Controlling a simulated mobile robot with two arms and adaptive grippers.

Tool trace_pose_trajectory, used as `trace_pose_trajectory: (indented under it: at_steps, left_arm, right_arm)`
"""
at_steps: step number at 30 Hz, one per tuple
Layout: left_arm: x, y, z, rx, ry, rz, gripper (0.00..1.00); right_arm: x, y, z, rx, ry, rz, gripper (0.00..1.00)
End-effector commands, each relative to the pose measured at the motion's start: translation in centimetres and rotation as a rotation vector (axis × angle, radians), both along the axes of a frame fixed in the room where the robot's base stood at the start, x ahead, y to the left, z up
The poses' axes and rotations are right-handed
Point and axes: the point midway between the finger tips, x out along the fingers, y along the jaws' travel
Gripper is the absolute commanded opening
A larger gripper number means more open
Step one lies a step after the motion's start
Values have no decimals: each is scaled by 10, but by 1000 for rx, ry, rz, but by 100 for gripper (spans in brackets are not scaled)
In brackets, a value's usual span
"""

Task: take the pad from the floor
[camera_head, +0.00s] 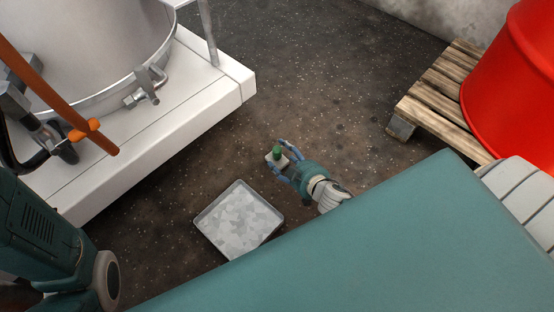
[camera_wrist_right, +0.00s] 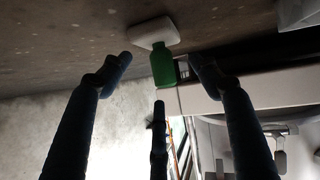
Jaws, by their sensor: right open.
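The pad (camera_head: 270,158) is a small white block with a green grip (camera_head: 277,150) standing on it, on the dark floor in the middle of the head view. In the right wrist view the white pad (camera_wrist_right: 142,36) lies beyond my fingers, with its green grip (camera_wrist_right: 162,66) pointing toward the hand. My right gripper (camera_head: 279,156) is open, its blue-grey fingers spread on either side of the green grip. In the wrist view the fingers (camera_wrist_right: 160,72) show no clear contact with it. My left arm shows at the lower left, but its gripper is not visible.
A shallow grey tray (camera_head: 202,222) with pale flecked contents lies on the floor left of my right gripper. A white platform (camera_head: 190,105) carries a steel vessel (camera_head: 90,40) with an orange bar beside it. A wooden pallet (camera_head: 440,88) holds a red drum (camera_head: 515,75). Floor beyond the pad is clear.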

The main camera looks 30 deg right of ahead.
Motion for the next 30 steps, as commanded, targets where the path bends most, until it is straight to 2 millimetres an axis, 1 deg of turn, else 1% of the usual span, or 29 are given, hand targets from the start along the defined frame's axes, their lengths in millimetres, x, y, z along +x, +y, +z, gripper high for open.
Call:
trace_pose_trajectory:
  at_steps: [1,2,3,4,9,12,18,20,21,23,24,26,30]
  left_arm:
    - [-8,0,-5,0,-21,0,0]
    - [-13,0,-6,0,-31,0,0]
    - [-10,0,-14,1,-24,1,0]
    - [-9,0,-18,1,-21,1,0]
    - [-9,0,-29,1,-21,1,0]
    - [-9,-1,-30,1,-20,1,0]
    - [-9,-1,-29,1,-21,1,0]
    - [-9,-1,-29,1,-21,1,0]
    - [-9,-1,-29,1,-21,0,0]
    - [-9,-1,-29,2,-22,1,0]
    - [-9,-1,-29,2,-22,1,0]
    - [-9,-1,-29,2,-22,1,0]
    - [-9,-1,-29,2,-22,1,0]
  right_arm:
    - [5,-1,-9,-4,-1,1,62]
    - [8,-2,-11,-5,-2,2,62]
    - [13,-2,-16,-4,-2,1,62]
    - [16,-2,-18,-4,-2,1,62]
    - [34,-1,-25,-2,-1,1,62]
    - [38,-1,-26,-2,0,0,62]
    - [37,-1,-25,0,1,0,62]
    - [37,-1,-25,0,1,0,52]
    - [37,-1,-25,0,1,0,44]
    - [37,-1,-25,0,1,0,32]
    - [37,-1,-25,0,1,0,24]
    - [37,-1,-25,-1,2,0,14]
    - [37,-1,-25,-2,2,-1,14]
